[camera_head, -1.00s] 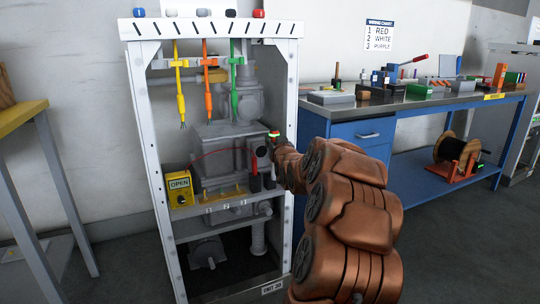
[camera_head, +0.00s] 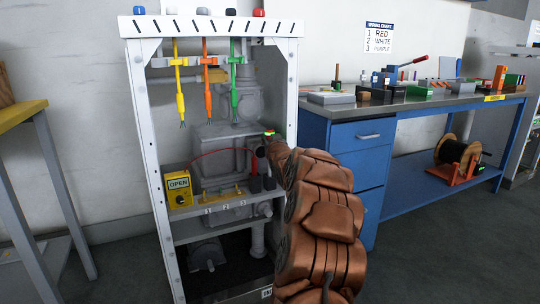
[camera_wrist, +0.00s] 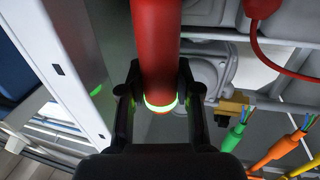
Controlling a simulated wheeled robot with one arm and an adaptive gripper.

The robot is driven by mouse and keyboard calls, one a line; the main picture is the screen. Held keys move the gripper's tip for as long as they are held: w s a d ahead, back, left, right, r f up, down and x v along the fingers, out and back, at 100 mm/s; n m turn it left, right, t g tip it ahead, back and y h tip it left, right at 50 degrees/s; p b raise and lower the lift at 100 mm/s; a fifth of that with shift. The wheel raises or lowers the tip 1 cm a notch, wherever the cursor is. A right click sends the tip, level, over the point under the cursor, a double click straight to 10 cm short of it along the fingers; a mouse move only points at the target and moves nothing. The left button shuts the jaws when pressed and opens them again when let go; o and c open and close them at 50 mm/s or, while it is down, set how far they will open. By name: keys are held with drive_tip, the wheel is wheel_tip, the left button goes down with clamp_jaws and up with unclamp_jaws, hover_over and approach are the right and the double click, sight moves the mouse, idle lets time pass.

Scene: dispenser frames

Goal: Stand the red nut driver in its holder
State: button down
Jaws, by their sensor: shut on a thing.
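In the wrist view my gripper (camera_wrist: 160,92) has its two black fingers closed around a red cylinder (camera_wrist: 156,45), which looks like the red nut driver. A glowing green ring circles its near end, with a little orange below. In the head view my gripper (camera_head: 263,150) is small and partly hidden by my arm, at the right side of the white cabinet frame (camera_head: 288,100). A red and green spot (camera_head: 269,133) shows just above it. I cannot pick out the driver's holder for certain in either view.
Yellow (camera_head: 180,95), orange (camera_head: 207,90) and green (camera_head: 234,90) cables hang inside the cabinet. A red lead (camera_head: 215,152) and a yellow OPEN box (camera_head: 178,190) are below. A cluttered blue workbench (camera_head: 362,133) stands right; a yellow-topped table (camera_head: 20,115) stands left.

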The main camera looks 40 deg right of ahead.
wheel_tip(320, 180, down, 5)
drive_tip(key=shift+f+b, duration=0.1)
drive_tip(key=shift+b, duration=1)
drive_tip(key=c, duration=0.8)
unclamp_jaws()
